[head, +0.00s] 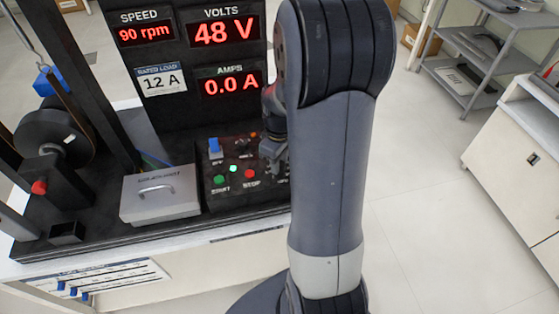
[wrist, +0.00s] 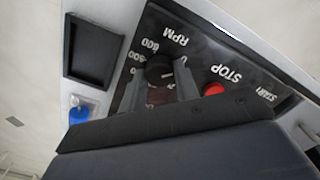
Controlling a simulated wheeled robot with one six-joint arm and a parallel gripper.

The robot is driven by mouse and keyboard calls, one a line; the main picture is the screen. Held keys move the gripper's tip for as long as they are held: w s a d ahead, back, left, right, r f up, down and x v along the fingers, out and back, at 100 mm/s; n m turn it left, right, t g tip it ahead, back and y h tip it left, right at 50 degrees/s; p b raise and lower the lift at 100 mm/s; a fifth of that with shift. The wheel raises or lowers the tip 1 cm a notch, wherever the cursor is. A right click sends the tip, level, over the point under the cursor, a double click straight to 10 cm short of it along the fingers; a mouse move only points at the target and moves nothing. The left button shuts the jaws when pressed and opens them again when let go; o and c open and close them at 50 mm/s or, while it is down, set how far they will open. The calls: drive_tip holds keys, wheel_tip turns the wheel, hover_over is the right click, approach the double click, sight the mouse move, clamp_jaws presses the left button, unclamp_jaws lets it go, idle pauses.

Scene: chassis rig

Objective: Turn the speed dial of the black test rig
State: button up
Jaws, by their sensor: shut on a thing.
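The black test rig (head: 165,103) fills the left half of the head view. Its displays read speed 90 rpm (head: 146,34), 48 V and 0.0 A. In the wrist view the black speed dial (wrist: 158,68) sits on the control panel beside the RPM lettering and a number scale. My gripper (wrist: 163,80) has its two fingers on either side of the dial and is shut on it. In the head view my gripper (head: 275,156) is at the panel's right end, where my arm hides the dial.
A green button (head: 233,168) and red STOP button (head: 250,173) lie left of my gripper in the head view, with a blue switch (head: 214,146) behind them. A grey lidded box (head: 160,196) stands further left. A shelf cart (head: 480,62) stands far right over open floor.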

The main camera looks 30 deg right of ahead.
drive_tip(key=shift+n, duration=0.4)
drive_tip(key=o, duration=1)
wheel_tip(320, 180, up, 11)
drive_tip(key=shift+f, duration=0.1)
drive_tip(key=shift+f, duration=0.1)
wheel_tip(320, 180, down, 11)
drive_tip(key=shift+r, duration=0.2)
idle(0.5)
